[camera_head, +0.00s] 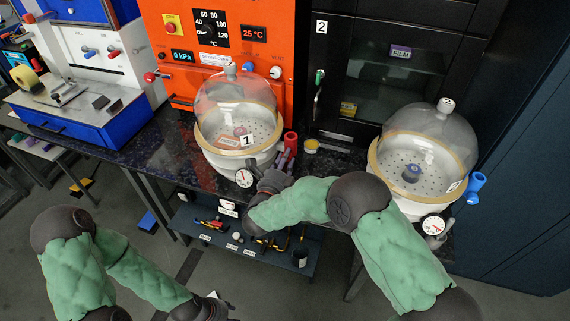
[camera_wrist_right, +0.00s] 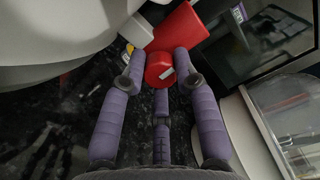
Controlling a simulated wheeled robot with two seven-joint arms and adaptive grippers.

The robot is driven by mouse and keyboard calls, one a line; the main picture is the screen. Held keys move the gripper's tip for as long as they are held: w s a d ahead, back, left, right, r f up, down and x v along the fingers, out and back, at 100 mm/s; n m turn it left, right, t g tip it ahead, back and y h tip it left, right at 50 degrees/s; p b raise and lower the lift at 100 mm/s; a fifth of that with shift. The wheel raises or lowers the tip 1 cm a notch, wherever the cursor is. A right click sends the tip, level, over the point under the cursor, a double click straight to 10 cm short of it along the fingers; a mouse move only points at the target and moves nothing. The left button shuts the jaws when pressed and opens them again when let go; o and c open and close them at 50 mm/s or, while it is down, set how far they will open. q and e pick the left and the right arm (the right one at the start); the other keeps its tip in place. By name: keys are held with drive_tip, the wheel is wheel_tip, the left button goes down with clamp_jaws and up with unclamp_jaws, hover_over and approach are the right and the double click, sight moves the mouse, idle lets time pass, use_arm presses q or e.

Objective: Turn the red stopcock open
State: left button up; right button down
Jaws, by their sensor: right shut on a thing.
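The red stopcock (camera_head: 291,139) stands at the right side of the desiccator marked 1 (camera_head: 232,154). In the right wrist view the stopcock shows a round red end (camera_wrist_right: 159,66) and a wider red part (camera_wrist_right: 182,28) behind it. My right gripper (camera_head: 286,160) is shut on the stopcock; its purple fingers lie on both sides of the round end in the wrist view. The gripper hides part of the stopcock in the head view. My left gripper (camera_head: 222,305) is low at the bottom, away from the bench, and its fingers are too small to read.
A second desiccator (camera_head: 391,183) with a blue stopcock (camera_head: 477,182) stands at the right. An orange oven (camera_head: 172,37) stands behind. A lower shelf (camera_head: 270,262) holds small items.

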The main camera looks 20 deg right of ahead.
idle(0.3)
drive_tip(key=c, duration=0.9)
unclamp_jaws()
drive_tip(key=shift+c, duration=0.2)
drive_tip(key=shift+s, duration=0.1)
drive_tip(key=v, duration=1.1)
drive_tip(key=shift+s+a, duration=0.25)
drive_tip(key=shift+s, duration=0.05)
drive_tip(key=shift+f, duration=0.1)
